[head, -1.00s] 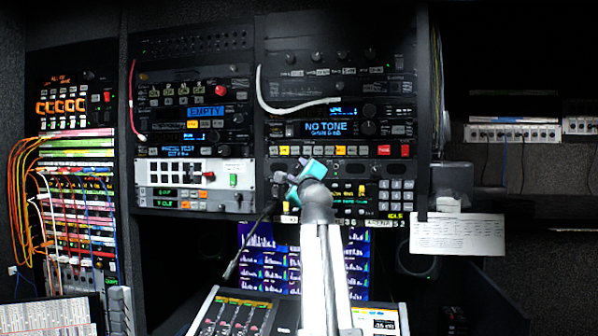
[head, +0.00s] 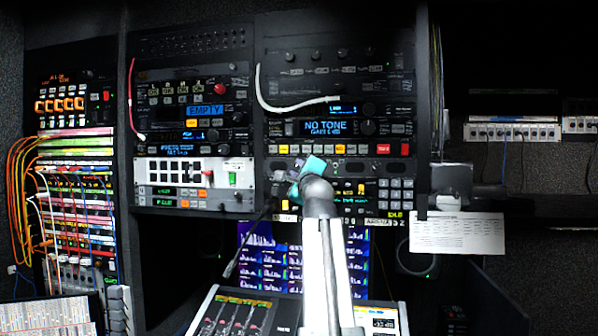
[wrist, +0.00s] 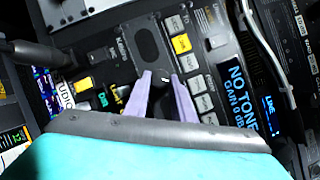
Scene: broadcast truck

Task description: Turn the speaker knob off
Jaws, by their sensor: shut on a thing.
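My gripper (head: 296,176) reaches up to the rack panel below the NO TONE display, seen from behind in the head view. In the wrist view its two lilac fingers (wrist: 162,80) are close together with their tips at the panel. They are shut on a small speaker knob (wrist: 165,79), mostly hidden between the tips. A dark speaker grille plate (wrist: 148,44) lies just beyond the fingertips.
The NO TONE display (head: 326,128) sits above my gripper. A row of lit buttons (wrist: 181,44) runs close beside the fingers in the wrist view. A white cable (head: 290,107) hangs across the rack above. A keypad (head: 396,190) is to the right.

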